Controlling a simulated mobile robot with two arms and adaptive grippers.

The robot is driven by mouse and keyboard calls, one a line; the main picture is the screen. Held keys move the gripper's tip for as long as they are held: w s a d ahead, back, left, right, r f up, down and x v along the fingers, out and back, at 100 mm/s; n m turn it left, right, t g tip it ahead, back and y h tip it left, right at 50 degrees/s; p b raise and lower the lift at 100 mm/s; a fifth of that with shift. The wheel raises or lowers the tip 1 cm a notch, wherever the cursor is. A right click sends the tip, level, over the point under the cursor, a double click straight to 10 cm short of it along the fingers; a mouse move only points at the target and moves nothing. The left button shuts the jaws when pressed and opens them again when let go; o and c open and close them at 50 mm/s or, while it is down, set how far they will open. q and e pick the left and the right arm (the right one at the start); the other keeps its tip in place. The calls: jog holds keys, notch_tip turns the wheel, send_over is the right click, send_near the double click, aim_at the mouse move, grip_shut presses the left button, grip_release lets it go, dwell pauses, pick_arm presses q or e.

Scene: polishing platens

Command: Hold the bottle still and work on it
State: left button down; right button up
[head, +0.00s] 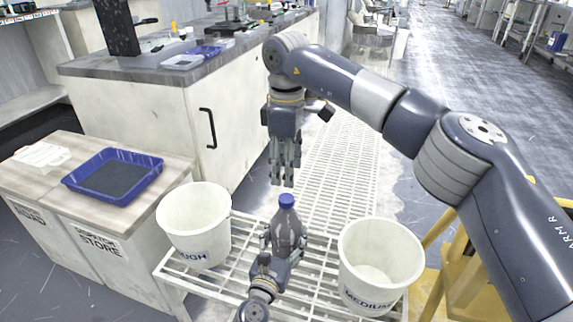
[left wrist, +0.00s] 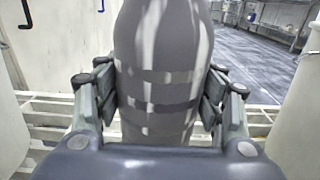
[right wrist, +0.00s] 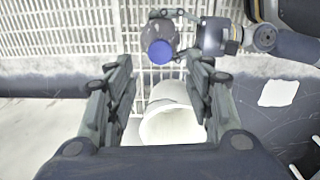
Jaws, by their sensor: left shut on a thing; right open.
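A grey bottle (head: 287,228) with a blue cap (head: 287,200) stands upright on a white slatted rack between two buckets in the head view. My left gripper (head: 283,245) is shut around the bottle's body. The left wrist view shows the bottle (left wrist: 160,75) between both fingers, its cap out of frame. My right gripper (head: 284,180) points down, open and empty, above and just behind the cap. In the right wrist view the cap (right wrist: 160,51) lies beyond the open fingers (right wrist: 163,85), apart from them.
A white bucket marked ROUGH (head: 195,235) stands left of the bottle and one marked MEDIUM (head: 380,270) right. The slatted rack (head: 225,275) carries them. A blue tray (head: 113,177) lies on the cabinet at left. A grey-topped counter (head: 150,68) stands behind.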

aim_at(287, 198)
jog(key=shift+f+m, duration=0.2)
jog(key=shift+m, duration=0.2)
notch_tip(287, 198, down, 8)
jog(key=shift+r, duration=0.2)
